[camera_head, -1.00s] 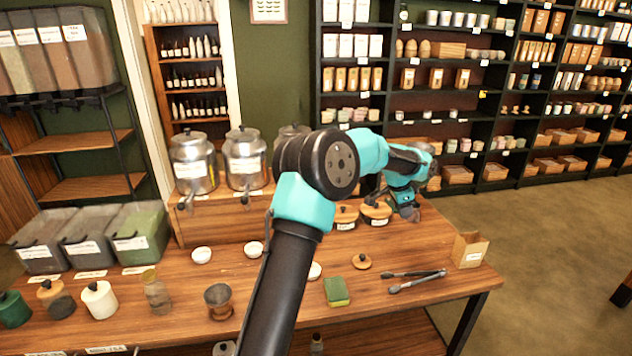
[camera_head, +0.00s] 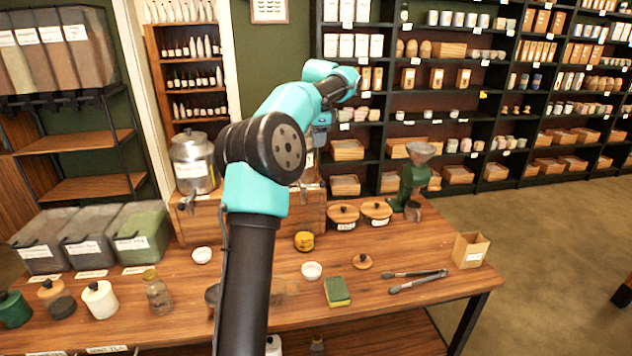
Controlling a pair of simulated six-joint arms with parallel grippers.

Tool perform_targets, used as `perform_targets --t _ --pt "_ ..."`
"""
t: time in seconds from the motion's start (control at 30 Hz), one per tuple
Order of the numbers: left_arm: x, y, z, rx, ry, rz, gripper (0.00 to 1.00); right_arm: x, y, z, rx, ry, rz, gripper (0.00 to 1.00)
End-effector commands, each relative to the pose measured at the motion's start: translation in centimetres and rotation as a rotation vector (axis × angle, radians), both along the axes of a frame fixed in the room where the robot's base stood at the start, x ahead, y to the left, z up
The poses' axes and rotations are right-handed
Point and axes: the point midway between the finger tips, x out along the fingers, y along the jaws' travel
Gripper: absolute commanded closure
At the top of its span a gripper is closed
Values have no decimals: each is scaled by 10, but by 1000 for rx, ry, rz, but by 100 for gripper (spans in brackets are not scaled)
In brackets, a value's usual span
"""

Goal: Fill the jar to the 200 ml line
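A small glass jar (camera_head: 157,293) with a cork-coloured lid stands at the front left of the wooden table; I cannot read a 200 ml line on it. A metal dispenser (camera_head: 194,165) with a label and a tap stands on a wooden stand (camera_head: 222,208) at the back left. My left arm hides other dispensers beside it. My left gripper (camera_head: 319,142) is small and partly hidden above the right end of the stand. Its fingers are too unclear to tell open from shut. My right gripper is out of view.
A yellow tin (camera_head: 304,241), white bowl (camera_head: 312,271), sponge (camera_head: 338,291), tongs (camera_head: 415,281) and wooden lid (camera_head: 362,262) lie mid-table. A green grinder (camera_head: 412,184) and paper bag (camera_head: 469,250) stand right. My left arm covers the table's middle front.

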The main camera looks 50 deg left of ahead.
Motion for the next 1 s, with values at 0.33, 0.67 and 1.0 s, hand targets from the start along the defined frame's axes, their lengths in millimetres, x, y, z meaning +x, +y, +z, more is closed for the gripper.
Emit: perform_targets --t 0.33,0.67,1.0 --pt "4 7 -46 -1 3 -1 63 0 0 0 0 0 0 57" --pt "10 17 -101 -2 2 0 63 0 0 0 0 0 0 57" --pt "16 25 -153 -1 1 -1 63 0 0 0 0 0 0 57"
